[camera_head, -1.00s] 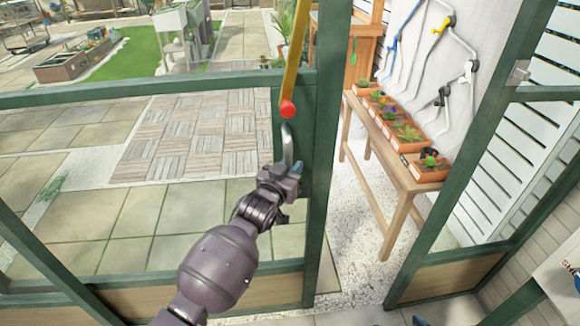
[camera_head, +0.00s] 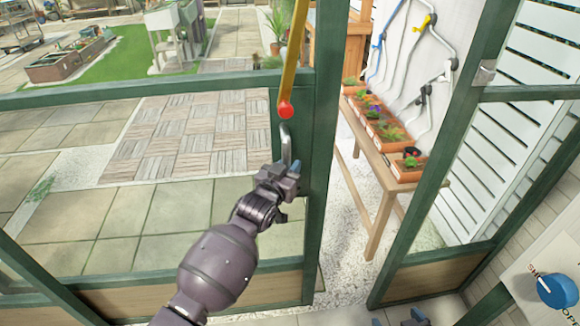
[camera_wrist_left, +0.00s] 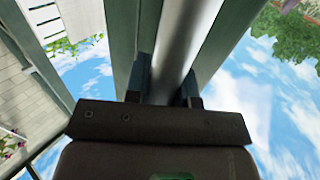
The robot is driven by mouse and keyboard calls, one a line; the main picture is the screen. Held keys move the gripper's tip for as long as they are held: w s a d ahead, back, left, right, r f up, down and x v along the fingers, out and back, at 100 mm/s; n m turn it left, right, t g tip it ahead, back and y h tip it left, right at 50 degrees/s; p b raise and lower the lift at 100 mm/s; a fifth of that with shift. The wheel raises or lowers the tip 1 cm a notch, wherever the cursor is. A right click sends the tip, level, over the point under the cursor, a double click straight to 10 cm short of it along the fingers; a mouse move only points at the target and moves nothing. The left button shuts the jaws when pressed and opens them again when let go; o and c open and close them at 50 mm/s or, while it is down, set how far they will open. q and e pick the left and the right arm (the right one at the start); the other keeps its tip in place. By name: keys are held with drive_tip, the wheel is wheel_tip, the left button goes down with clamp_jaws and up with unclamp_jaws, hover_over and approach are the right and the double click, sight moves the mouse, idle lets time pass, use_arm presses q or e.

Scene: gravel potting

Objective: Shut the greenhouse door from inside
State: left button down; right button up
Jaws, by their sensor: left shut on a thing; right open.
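The greenhouse door (camera_head: 318,150) has a green frame with clear panes, and it stands ajar. A gap shows between its right edge and the green post (camera_head: 440,170). A silver bar handle (camera_head: 286,142) is on the door's upright. My left gripper (camera_head: 284,172) is shut on the lower part of this handle. In the left wrist view, the fingers (camera_wrist_left: 168,90) sit on either side of the silver handle (camera_wrist_left: 183,40). My right gripper (camera_head: 398,319) shows only its tips at the bottom edge, open and empty.
A yellow rod with a red end (camera_head: 285,108) hangs just above the handle. Through the gap, a wooden bench (camera_head: 378,185) with potted plants stands on gravel (camera_head: 350,265). A blue knob (camera_head: 556,290) is at lower right. A metal catch (camera_head: 484,73) is on the post.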

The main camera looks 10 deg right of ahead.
use_arm(q)
drive_tip(key=shift+f, duration=0.1)
drive_tip(key=c, duration=1)
unclamp_jaws()
drive_tip(key=v, duration=1)
drive_tip(key=shift+s+a, duration=0.2)
drive_tip(key=shift+s, duration=0.2)
